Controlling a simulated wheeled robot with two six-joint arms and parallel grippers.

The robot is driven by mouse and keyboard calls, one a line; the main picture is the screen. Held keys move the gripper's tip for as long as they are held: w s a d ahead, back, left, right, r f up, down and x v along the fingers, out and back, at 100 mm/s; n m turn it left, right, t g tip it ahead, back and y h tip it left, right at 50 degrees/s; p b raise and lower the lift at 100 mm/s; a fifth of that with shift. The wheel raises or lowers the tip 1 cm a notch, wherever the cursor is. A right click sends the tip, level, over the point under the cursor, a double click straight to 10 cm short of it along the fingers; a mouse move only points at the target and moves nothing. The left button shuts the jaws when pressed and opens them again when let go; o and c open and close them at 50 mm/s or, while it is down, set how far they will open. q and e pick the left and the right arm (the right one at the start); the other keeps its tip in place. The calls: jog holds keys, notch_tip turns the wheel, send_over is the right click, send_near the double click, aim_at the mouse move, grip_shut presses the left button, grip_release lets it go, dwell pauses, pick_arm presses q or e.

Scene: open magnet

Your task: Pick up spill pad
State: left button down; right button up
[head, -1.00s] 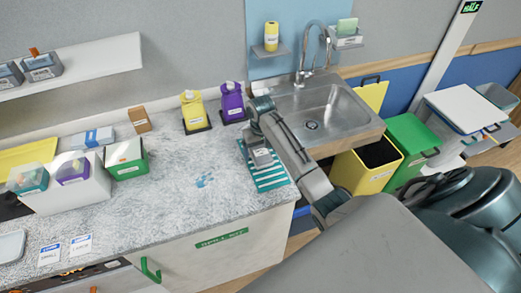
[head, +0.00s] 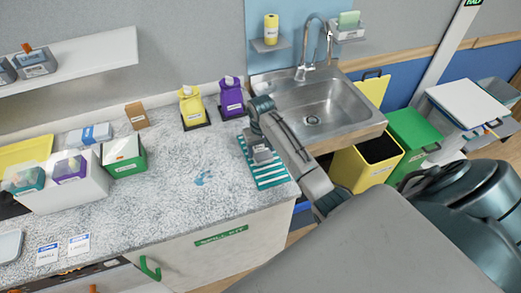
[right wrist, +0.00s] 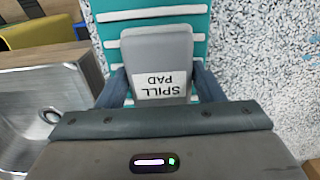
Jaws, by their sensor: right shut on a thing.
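The spill pad (right wrist: 158,52) is a grey rounded block with a white label reading "SPILL PAD". It is on or just above a teal and white striped mat (right wrist: 110,33); I cannot tell whether it touches. In the head view the spill pad (head: 262,153) shows at the right end of the counter, over the striped mat (head: 271,181). My right gripper (right wrist: 160,85) is shut on the spill pad, one finger on each side. In the head view my right gripper (head: 257,132) partly hides the pad. My left gripper is not in view.
A steel sink (head: 315,105) lies beside the mat. A blue spill mark (head: 203,177) is on the counter (head: 150,215). Yellow (head: 365,160) and green (head: 410,135) bins stand right. Boxes stand left.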

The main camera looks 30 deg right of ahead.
aim_at(263, 150)
jog(key=shift+w+d+r+b, duration=0.1)
jog(key=shift+r+b, duration=0.4)
jog(key=shift+r, duration=0.05)
jog(key=shift+s+d+r+b, duration=0.15)
jog(key=shift+s+r+b, duration=0.5)
jog(key=shift+r, duration=0.25)
jog(key=s+d+b, duration=0.1)
jog(key=s, duration=0.3)
jog(key=s+d+r+b, duration=0.1)
jog(key=s, duration=0.3)
jog(key=s+d+b, duration=0.1)
jog(key=s, duration=0.4)
jog(key=shift+d+r, duration=0.15)
jog(key=shift+r, duration=0.15)
jog(key=shift+s+d+r, duration=0.1)
jog(key=shift+s+r, duration=0.05)
jog(key=shift+s, duration=0.55)
